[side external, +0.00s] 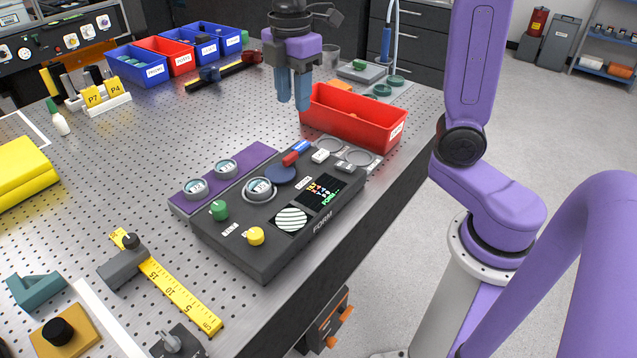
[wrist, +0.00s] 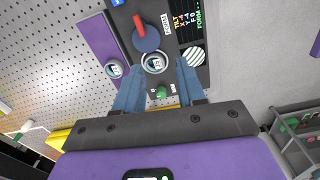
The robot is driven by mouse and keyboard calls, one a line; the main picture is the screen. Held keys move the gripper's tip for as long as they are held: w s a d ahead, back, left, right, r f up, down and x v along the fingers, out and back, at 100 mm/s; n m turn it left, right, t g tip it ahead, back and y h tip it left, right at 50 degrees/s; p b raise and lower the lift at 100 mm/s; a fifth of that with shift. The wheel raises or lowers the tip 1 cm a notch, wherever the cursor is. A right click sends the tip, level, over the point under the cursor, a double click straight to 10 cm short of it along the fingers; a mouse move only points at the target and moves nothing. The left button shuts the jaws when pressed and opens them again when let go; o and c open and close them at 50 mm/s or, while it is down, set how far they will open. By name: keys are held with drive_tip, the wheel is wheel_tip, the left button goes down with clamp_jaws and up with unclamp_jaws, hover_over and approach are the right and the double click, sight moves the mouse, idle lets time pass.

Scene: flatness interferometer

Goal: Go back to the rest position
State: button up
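My gripper (side external: 293,103) hangs with its blue fingers pointing down, above the perforated table and just left of the red bin (side external: 352,120). In the wrist view the fingers stand apart with nothing between them (wrist: 160,70). The dark interferometer console (side external: 265,262) lies below, in front of the gripper in the side view. A round labelled piece (side external: 258,188) sits on the console, and it also shows in the wrist view (wrist: 154,63). Two similar round pieces (side external: 195,188) (side external: 226,168) rest on the purple strip (side external: 250,157). The console screen (side external: 322,192) is lit, beside a striped fringe disc (side external: 291,221).
The console carries a green knob (side external: 218,210), a yellow knob (side external: 255,236) and a red lever (side external: 291,158). Blue and red bins (side external: 137,67) stand at the back left. A yellow ruler (side external: 180,294) lies at the front left.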

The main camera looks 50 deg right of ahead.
drive_tip(key=s+f+m, duration=0.2)
drive_tip(key=s+f, duration=0.2)
drive_tip(key=s, duration=0.7)
drive_tip(key=s+d+f+m, duration=0.1)
drive_tip(key=s+f, duration=0.4)
drive_tip(key=s, duration=0.7)
drive_tip(key=shift+s+f+m, duration=0.2)
drive_tip(key=shift+m, duration=0.4)
